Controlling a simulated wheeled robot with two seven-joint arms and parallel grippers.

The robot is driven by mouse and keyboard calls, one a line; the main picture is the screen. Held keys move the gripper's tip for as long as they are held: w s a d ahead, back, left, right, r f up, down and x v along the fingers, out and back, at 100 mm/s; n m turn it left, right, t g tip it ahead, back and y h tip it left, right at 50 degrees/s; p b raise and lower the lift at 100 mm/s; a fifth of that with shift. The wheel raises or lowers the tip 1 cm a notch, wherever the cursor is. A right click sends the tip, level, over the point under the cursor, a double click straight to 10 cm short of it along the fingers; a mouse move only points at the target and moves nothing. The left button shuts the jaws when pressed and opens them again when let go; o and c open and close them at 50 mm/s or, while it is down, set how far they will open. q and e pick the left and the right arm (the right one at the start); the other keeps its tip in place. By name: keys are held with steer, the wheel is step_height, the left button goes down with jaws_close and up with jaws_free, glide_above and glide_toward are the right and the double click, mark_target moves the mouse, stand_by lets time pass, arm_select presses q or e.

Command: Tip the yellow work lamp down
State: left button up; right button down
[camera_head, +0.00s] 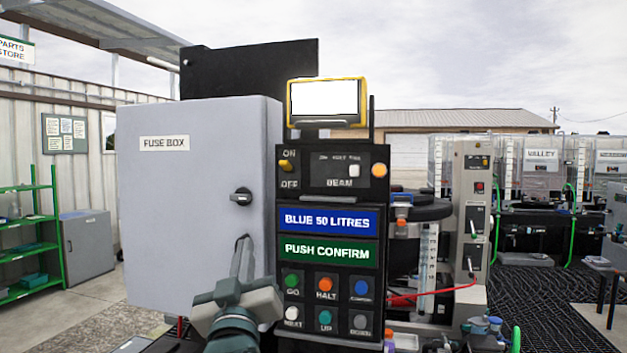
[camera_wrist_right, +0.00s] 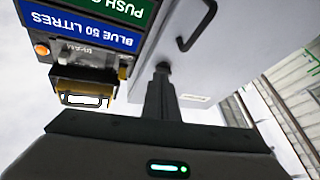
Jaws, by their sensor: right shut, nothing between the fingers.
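The yellow work lamp (camera_head: 363,100) sits on top of the black control panel (camera_head: 283,215), its bright white face turned toward me. In the right wrist view the lamp (camera_wrist_right: 121,72) appears upside down, left of the fingers. My right gripper (camera_head: 243,243) is shut and empty, in front of the grey fuse box (camera_head: 165,220), left of the panel and well below the lamp. Its shut fingers also show in the right wrist view (camera_wrist_right: 162,72). I cannot tell whether the fingertips touch the fuse box. My left gripper is not in view.
The fuse box has a black handle (camera_head: 240,197) just above my right gripper. The panel carries an ON/OFF switch (camera_head: 287,165), several buttons and a blue display (camera_head: 328,220). A grey switch post (camera_head: 472,200) stands to the right. Open air surrounds the lamp's top.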

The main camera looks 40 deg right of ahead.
steer(key=s+r+m+h, duration=0.3)
steer(key=s+r+h, duration=0.15)
steer(key=r, duration=0.45)
steer(key=m+g+h, duration=0.3)
steer(key=m+h, duration=0.1)
steer(key=m, duration=0.1)
glide_toward(314, 127)
steer(key=s+a+r, duration=0.2)
steer(key=s+a, duration=0.2)
steer(key=s, duration=0.1)
steer(key=shift+a+f, duration=0.1)
steer(key=shift+a, duration=0.05)
steer(key=shift+w+p, duration=0.1)
steer(key=shift+p, duration=0.25)
steer(key=shift+w+d+r+p, duration=0.7)
steer(key=shift+w+d+p, duration=0.45)
steer(key=shift+d+p, duration=0.3)
steer(key=shift+w+d+r+p, duration=0.7)
steer(key=shift+w+d+p, duration=0.45)
steer(key=shift+d+p, duration=0.25)
steer(key=shift+w+d+r+p, duration=0.75)
steer(key=shift+w+d+p, duration=0.5)
steer(key=shift+p, duration=0.25)
steer(key=shift+s+h, duration=0.1)
steer(key=shift+h, duration=0.15)
